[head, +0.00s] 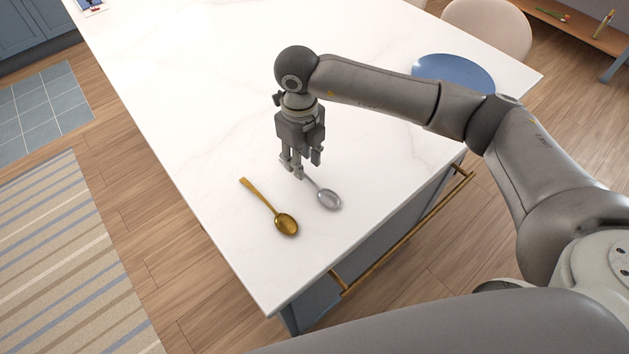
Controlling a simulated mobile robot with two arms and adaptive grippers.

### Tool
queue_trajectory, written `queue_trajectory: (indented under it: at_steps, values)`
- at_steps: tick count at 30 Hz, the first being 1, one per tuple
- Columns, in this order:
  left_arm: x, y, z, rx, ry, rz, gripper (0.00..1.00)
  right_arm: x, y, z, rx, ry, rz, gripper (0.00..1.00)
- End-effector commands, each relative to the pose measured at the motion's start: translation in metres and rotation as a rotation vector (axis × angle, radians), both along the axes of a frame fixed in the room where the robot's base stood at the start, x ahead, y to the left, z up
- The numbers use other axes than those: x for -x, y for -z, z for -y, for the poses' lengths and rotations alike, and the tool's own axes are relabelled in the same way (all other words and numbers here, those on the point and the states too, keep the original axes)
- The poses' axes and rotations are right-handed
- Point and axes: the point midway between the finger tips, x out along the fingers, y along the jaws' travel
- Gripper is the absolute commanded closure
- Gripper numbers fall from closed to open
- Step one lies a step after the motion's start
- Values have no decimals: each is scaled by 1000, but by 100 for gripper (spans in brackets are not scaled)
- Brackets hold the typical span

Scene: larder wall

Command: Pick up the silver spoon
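The silver spoon (329,199) lies on the white marble counter (215,110), close to its front edge. Its bowl points toward the lower right. The upper end of its handle is hidden behind the fingers of my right gripper (306,167). That gripper points down over the handle end, with its fingers apart. I see no clear grip on the spoon, and whether a finger touches the handle cannot be told. My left gripper is not in view.
A gold spoon (286,224) lies to the left of the silver spoon. A blue plate (453,70) is at the counter's right side, partly behind my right arm. A brass rail (405,240) runs along the counter's front. The counter's middle is clear.

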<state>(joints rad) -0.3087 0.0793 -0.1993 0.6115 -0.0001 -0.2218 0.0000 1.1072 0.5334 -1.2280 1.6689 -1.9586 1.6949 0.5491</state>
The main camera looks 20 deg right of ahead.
Motion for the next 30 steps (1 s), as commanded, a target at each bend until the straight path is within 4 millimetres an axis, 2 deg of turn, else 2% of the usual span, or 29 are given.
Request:
queue_trajectory:
  at_steps: [1,3,8,16,24,30]
  values:
    - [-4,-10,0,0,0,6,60,2,4,0,1,1,-6,67]
    - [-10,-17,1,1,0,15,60,3,15,-1,1,0,-6,67]
    - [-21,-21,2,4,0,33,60,2,35,-1,-1,0,-3,67]
    - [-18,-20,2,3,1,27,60,1,39,-1,0,-1,0,67]
    - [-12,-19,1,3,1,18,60,1,39,-1,-1,-1,0,100]
    - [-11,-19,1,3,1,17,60,1,38,-1,-1,-1,0,100]
